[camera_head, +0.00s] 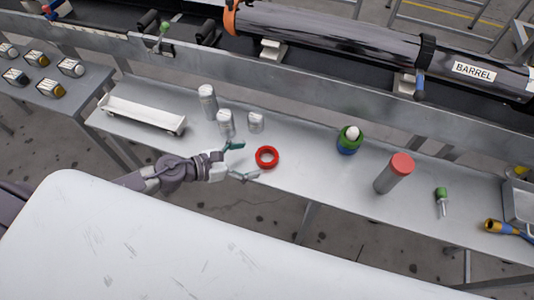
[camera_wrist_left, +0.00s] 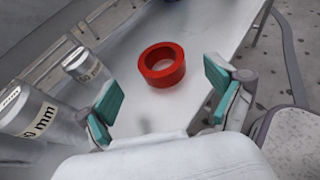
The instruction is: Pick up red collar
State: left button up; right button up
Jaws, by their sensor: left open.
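The red collar (camera_head: 267,150) is a short red ring lying flat on the grey bench (camera_head: 300,190). In the left wrist view the red collar (camera_wrist_left: 148,66) lies ahead of my fingers, with a clear gap between it and them. My left gripper (camera_head: 240,161) is open and empty, just left of the collar in the head view, with its teal finger pads spread apart. In the left wrist view my left gripper (camera_wrist_left: 160,105) shows one pad on each side of the collar's direction. My right gripper is not in view.
Several silver cylinders, one of them (camera_head: 226,122), stand close behind my left gripper. A white tray (camera_head: 143,115) is at the bench's left. A green and blue piece with a white top (camera_head: 349,139) and a red-capped grey cylinder (camera_head: 394,173) stand right of the collar.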

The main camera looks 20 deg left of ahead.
aim_at(274, 154)
pick_arm(q)
jog(key=p+x, duration=0.1)
jog(key=x, duration=0.4)
jog(key=shift+w+d, duration=0.2)
jog(key=shift+d, duration=0.05)
jog(key=shift+w+d+f, duration=0.2)
jog(key=shift+w+d, duration=0.05)
jog(key=shift+c, duration=0.2)
jog(key=c, duration=1.3)
jog(key=shift+r, duration=0.1)
